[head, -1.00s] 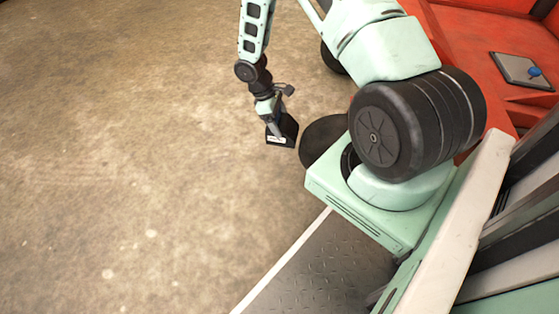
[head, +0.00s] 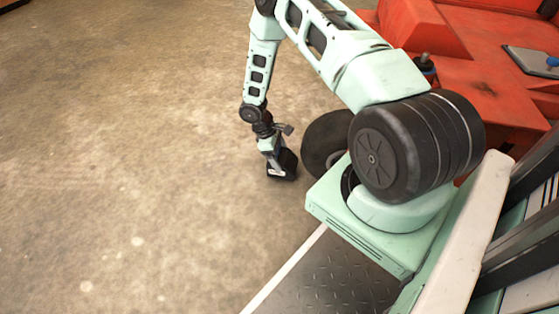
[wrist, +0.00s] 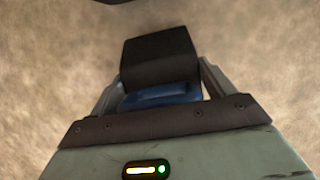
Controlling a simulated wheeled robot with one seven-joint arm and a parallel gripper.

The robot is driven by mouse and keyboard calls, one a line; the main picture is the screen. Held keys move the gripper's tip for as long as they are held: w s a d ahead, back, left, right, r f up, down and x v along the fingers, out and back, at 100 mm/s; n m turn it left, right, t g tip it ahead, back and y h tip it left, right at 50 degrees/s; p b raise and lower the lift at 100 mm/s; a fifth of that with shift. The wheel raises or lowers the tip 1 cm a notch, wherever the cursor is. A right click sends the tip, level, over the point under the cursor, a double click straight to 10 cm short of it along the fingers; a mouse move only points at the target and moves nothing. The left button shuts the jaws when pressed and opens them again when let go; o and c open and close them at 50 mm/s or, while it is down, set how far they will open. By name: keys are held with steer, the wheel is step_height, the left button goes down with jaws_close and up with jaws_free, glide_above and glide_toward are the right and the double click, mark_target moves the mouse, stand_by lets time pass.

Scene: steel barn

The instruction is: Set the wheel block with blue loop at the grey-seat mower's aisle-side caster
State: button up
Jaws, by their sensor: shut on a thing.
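The wheel block (head: 287,163) is a dark wedge held in my gripper (head: 273,166), low over the concrete floor. In the wrist view, the block (wrist: 160,58) sits between the fingers of my gripper (wrist: 160,90), its blue loop (wrist: 160,94) on the near side. A black caster wheel (head: 318,135) of the red mower (head: 470,75) stands just right of the block in the head view, partly hidden by my arm. I cannot tell whether the block touches the floor or the wheel. The mower's seat is not clearly in view.
Open concrete floor (head: 130,150) spreads to the left and front of the block. A dark flat pad with a blue knob (head: 552,62) lies on the red bodywork at the right. A dark edge (wrist: 115,1) shows at the top of the wrist view.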

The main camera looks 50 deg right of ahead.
steer(key=shift+f, duration=0.7)
steer(key=shift+r, duration=0.15)
steer(key=o, duration=1.2)
steer(key=shift+o, duration=0.2)
